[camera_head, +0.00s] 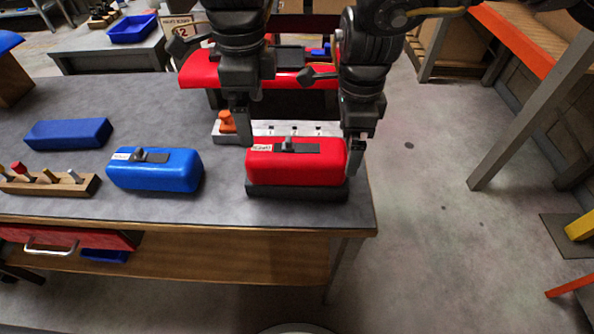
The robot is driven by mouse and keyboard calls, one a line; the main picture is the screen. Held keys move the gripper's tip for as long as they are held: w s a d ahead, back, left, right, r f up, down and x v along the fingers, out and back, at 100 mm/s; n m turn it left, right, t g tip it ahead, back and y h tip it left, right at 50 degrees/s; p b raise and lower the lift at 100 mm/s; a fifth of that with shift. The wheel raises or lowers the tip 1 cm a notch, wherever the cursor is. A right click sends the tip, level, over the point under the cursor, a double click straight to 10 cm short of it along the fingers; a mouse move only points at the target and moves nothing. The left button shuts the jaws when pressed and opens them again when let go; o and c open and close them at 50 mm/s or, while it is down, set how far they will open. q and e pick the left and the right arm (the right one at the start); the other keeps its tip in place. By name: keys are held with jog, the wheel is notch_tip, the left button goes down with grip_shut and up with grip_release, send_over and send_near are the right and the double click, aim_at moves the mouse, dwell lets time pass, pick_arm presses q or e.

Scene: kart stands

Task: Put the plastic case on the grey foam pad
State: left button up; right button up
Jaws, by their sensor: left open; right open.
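A red plastic case (296,170) with a dark top handle and a white label sits level on a dark grey pad (296,193) near the table's right front edge. A similar blue case (155,170) lies on the bare table to its left. My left gripper (243,134) is open at the red case's back left corner. My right gripper (355,160) is open beside the case's right end. Both point down, and I cannot tell whether either touches the case. Parts of both grippers' fingers are hard to make out.
A flat blue block (68,133) and a wooden rack (50,185) of small tools lie at the left. A grey strip holding an orange knob (227,121) is behind the red case. A red-topped piece (200,70) stands further back. Open floor (430,220) lies to the right.

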jog(key=shift+r, duration=2.75)
